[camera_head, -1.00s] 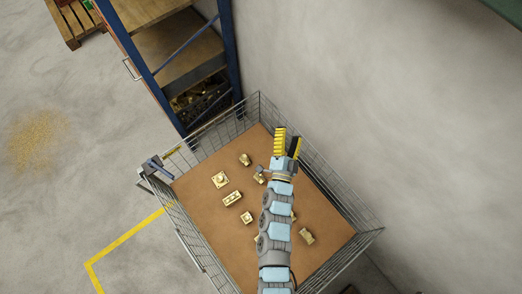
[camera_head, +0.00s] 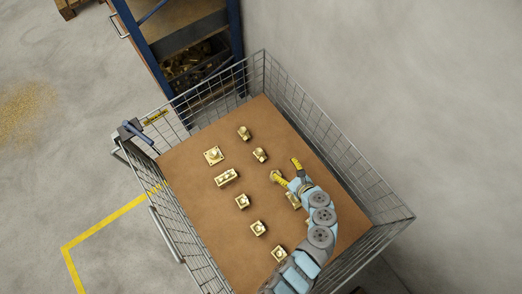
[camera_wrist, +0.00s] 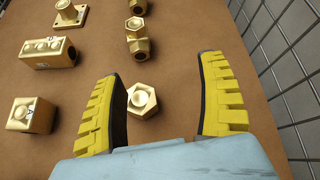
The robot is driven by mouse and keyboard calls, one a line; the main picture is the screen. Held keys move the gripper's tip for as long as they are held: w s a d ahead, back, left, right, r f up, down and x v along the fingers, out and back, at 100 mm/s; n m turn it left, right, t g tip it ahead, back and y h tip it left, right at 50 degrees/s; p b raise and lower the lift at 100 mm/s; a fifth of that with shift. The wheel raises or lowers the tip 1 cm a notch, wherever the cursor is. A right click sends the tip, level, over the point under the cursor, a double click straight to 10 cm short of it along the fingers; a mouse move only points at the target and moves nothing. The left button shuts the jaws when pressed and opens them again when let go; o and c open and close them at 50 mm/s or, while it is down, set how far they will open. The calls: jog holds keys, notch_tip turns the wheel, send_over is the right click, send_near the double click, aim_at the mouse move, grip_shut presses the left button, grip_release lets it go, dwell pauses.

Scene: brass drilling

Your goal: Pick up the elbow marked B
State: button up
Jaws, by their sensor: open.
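Several brass fittings lie on the brown board (camera_head: 190,190) of a wire cart. I cannot make out a letter B on any of them, so I cannot tell which is the marked elbow. My gripper (camera_head: 289,171) is open and empty over the board's right part. In the wrist view its yellow fingers (camera_wrist: 160,70) are spread, and a hex-headed brass fitting (camera_wrist: 142,101) shows between them, close to the left finger, partly hidden by it. Two angular, elbow-like fittings, a nearer one (camera_wrist: 137,42) and a farther one (camera_wrist: 138,6), lie beyond the left fingertip.
A square flanged fitting (camera_head: 213,155), a long block (camera_head: 227,177) and a cube-like fitting (camera_head: 242,201) lie to the left. More fittings lie nearer, some partly behind my arm. Wire mesh walls (camera_head: 335,150) enclose the board. A blue-framed shelf (camera_head: 235,30) stands behind.

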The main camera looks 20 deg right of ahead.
aim_at(260, 152)
jog(key=shift+s+a+f+m+t+y+b, duration=0.1)
jog(key=shift+s+a+m+t+y+b, duration=0.15)
jog(key=shift+a+y+b, duration=0.3)
jog(key=shift+s+a+m+t+y+b, duration=0.15)
jog(key=shift+a+t+y+b, duration=0.25)
jog(key=shift+y, duration=0.25)
jog(key=b+x, duration=0.4)
jog(key=x, duration=0.8)
jog(key=shift+w+f, duration=0.2)
jog(key=shift+w, duration=0.1)
jog(key=b+x, duration=0.2)
jog(key=x, duration=0.2)
jog(key=shift+w+r, duration=0.1)
jog(key=shift+w, duration=0.25)
grip_shut()
jog(key=shift+r, duration=0.1)
